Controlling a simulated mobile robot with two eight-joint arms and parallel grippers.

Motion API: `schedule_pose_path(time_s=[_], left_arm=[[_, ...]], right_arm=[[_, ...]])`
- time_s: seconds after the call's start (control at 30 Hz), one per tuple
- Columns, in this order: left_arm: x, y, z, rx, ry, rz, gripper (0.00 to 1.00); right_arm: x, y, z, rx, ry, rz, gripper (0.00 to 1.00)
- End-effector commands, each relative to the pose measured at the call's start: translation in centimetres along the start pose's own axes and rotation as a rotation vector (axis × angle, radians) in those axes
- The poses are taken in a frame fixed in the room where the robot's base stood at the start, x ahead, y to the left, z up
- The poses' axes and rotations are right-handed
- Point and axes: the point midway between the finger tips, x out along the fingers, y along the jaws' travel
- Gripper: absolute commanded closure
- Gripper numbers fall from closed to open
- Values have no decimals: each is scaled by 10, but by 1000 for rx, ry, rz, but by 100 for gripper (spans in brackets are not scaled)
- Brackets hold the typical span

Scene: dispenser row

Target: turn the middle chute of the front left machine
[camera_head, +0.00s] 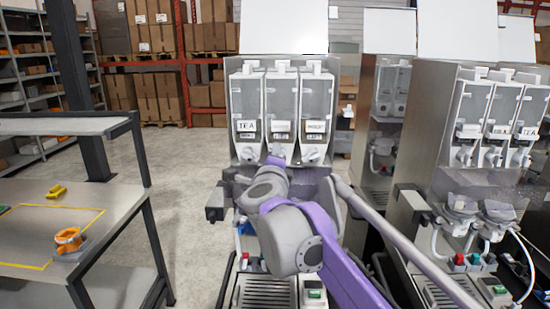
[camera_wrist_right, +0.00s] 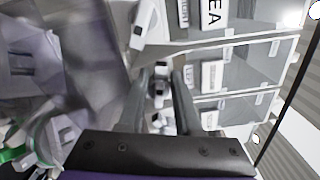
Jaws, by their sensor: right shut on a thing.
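The front left machine (camera_head: 240,100) stands in the middle of the head view, with three clear canisters side by side. The middle chute (camera_head: 283,153) is the light-grey spout below the middle canister, partly hidden by my right arm. My right gripper (camera_head: 276,163) reaches up to it. In the right wrist view the two fingers (camera_wrist_right: 161,78) are closed around the middle chute (camera_wrist_right: 160,88), one on each side. The left chute (camera_wrist_right: 145,25) and right chute (camera_wrist_right: 158,122) are outside the grip. My left gripper is not in view.
A second machine (camera_head: 430,150) with hoses stands close on the right, and another (camera_head: 384,80) behind. Clear floor (camera_head: 180,180) lies between the table and the front left machine.

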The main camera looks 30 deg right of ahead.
Motion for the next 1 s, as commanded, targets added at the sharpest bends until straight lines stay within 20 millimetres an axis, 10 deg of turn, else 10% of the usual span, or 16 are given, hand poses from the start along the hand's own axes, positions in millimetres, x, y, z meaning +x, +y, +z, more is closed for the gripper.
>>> schedule_pose_path(time_s=[1.0], left_arm=[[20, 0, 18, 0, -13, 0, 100]], right_arm=[[0, 10, -4, -749, 1, 0, 100]])
